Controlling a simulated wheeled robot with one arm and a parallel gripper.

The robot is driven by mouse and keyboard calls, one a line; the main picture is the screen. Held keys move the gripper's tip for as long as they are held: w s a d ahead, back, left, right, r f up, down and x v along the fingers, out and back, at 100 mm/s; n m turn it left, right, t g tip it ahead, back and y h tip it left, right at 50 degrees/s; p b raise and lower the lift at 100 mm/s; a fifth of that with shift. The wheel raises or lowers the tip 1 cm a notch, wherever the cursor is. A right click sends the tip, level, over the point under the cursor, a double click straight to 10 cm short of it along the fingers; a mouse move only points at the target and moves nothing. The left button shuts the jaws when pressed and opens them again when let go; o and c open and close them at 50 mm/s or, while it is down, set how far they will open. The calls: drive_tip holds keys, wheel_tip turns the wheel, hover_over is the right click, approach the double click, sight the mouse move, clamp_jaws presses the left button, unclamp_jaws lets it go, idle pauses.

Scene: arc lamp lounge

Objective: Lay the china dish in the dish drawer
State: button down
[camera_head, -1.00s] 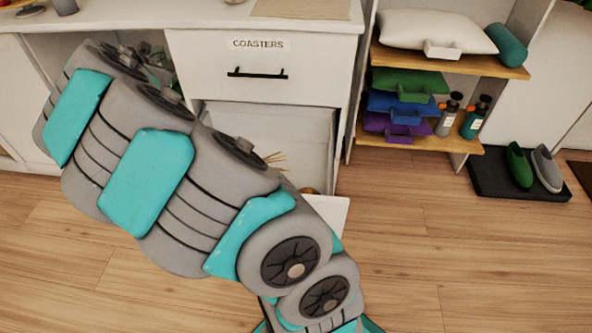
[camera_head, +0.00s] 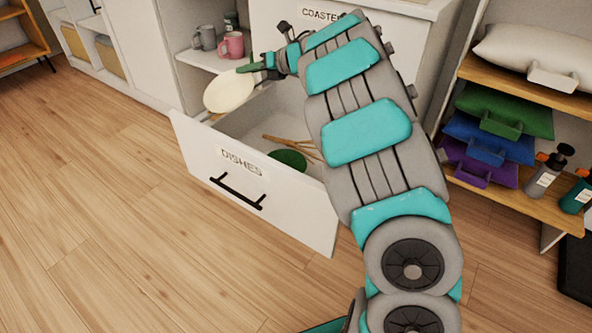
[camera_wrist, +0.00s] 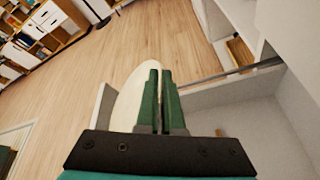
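The china dish (camera_head: 229,91) is a round cream plate. In the head view it is held tilted above the left rear part of the open drawer labelled DISHES (camera_head: 186,139). My gripper (camera_head: 252,68) has green fingers shut on the dish's edge. In the wrist view the dish (camera_wrist: 131,98) shows beside the closed fingers (camera_wrist: 159,90), partly hidden by them. The drawer (camera_wrist: 230,91) lies below and to the right there. Inside the drawer are a dark green round item (camera_head: 288,160) and some thin wooden sticks (camera_head: 290,144). My arm hides the drawer's right part.
Grey (camera_head: 205,38) and pink mugs (camera_head: 231,45) stand on an open shelf behind the dish. The left floor is clear.

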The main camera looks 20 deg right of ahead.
drive_tip(key=shift+n, duration=0.4)
drive_tip(key=shift+s+d+f+b, duration=0.15)
drive_tip(key=shift+f+b, duration=0.3)
drive_tip(key=shift+f, duration=2.7)
drive_tip(key=shift+s+f+b, duration=0.1)
drive_tip(key=shift+f+b, duration=0.3)
drive_tip(key=shift+f, duration=2.8)
drive_tip(key=shift+s+d+f+b, duration=0.15)
drive_tip(key=shift+f+b, duration=0.3)
drive_tip(key=shift+f, duration=2.7)
drive_tip(key=shift+a+f+b, duration=0.1)
drive_tip(key=shift+f+b, duration=0.15)
drive_tip(key=shift+b, duration=0.05)
drive_tip(key=c, duration=1)
unclamp_jaws()
drive_tip(key=shift+c, duration=0.2)
drive_tip(key=shift+r, duration=0.1)
drive_tip(key=shift+r+g+p, duration=0.1)
drive_tip(key=shift+g+p, duration=0.2)
drive_tip(key=v, duration=1.2)
drive_tip(key=shift+p, duration=0.3)
